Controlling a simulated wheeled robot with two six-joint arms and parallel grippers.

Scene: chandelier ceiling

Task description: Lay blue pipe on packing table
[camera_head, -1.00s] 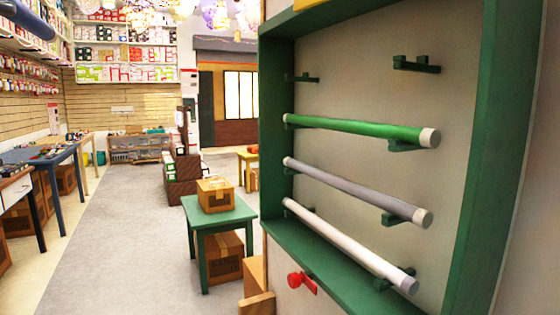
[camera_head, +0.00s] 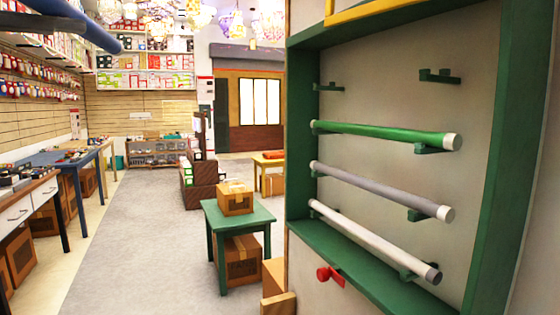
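The blue pipe (camera_head: 82,27) is close to the camera at the upper left, tilted, with its near part cut off by the top edge. Dark finger-like parts, which look like my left gripper (camera_head: 32,27), lie on both sides of it and appear shut on it. My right gripper is out of view. No table is marked as the packing table. A small green table (camera_head: 256,216) with a cardboard box (camera_head: 235,199) on top stands in the middle. A long blue-edged table (camera_head: 62,156) with small items stands along the left wall.
A green-framed rack (camera_head: 300,180) at right holds a green pipe (camera_head: 385,135), a grey pipe (camera_head: 380,190) and a white pipe (camera_head: 375,240); its top brackets are empty. Grey floor (camera_head: 145,235) is clear at centre left.

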